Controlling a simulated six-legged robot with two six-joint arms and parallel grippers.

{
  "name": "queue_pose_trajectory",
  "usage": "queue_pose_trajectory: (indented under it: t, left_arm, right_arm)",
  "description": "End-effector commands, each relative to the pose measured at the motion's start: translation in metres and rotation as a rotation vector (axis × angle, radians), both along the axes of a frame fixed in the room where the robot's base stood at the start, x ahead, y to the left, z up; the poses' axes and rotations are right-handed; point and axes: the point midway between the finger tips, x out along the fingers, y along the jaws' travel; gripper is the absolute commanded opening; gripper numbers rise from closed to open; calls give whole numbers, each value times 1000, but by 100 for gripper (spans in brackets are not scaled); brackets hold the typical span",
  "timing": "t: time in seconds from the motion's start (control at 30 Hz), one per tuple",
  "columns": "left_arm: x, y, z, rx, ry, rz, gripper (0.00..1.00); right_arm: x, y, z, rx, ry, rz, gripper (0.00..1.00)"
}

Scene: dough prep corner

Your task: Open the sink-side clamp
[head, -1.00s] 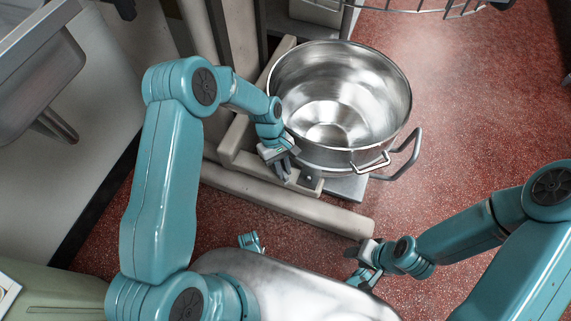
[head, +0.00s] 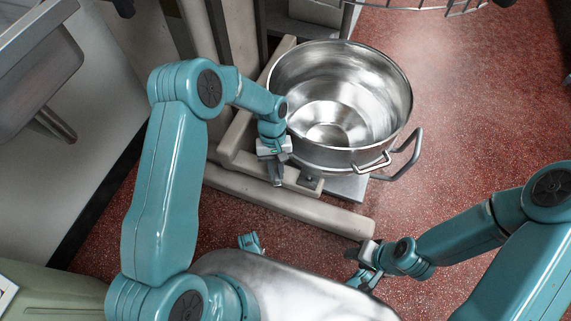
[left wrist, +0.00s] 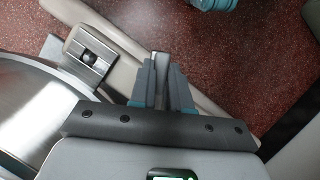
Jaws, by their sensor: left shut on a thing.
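The steel mixing bowl (head: 340,95) stands on a beige frame, with the sink (head: 35,70) at the far left. My left gripper (head: 278,180) is at the bowl's near left side, above the frame's beam. In the left wrist view its fingers (left wrist: 162,85) are shut on a narrow grey metal bar, the clamp lever (left wrist: 160,64); only its end shows between the fingers. A metal bracket with a dark bolt (left wrist: 88,58) sits beside the bowl, and also shows in the head view (head: 310,182). My right gripper (head: 362,270) is low at the right, away from the bowl; its fingers are unclear.
The beige base beam (head: 320,212) runs along the floor in front of the bowl. A bowl handle (head: 405,160) sticks out at the right. A wire guard (head: 420,8) is at the top. Red floor (head: 480,110) is clear to the right.

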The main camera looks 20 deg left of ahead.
Motion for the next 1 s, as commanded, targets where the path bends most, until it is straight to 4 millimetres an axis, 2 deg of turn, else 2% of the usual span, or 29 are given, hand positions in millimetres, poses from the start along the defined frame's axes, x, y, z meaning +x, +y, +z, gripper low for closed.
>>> queue_pose_trajectory:
  t: [0.27, 0.5, 0.83, 1.0]
  left_arm:
    - [2, 3, 1, 4, -6, -14, 0]
    - [0, 11, 0, 3, -7, -209, 0]
    - [-1, 13, 0, 4, -8, -249, 0]
    - [-1, 20, 0, 6, -9, -411, 0]
  right_arm:
    - [0, 0, 0, 0, 0, 0, 43]
    - [0, 0, -4, 0, 0, 0, 43]
    - [0, 0, -4, 0, 0, 0, 43]
    - [0, 0, -7, 0, 0, 0, 43]
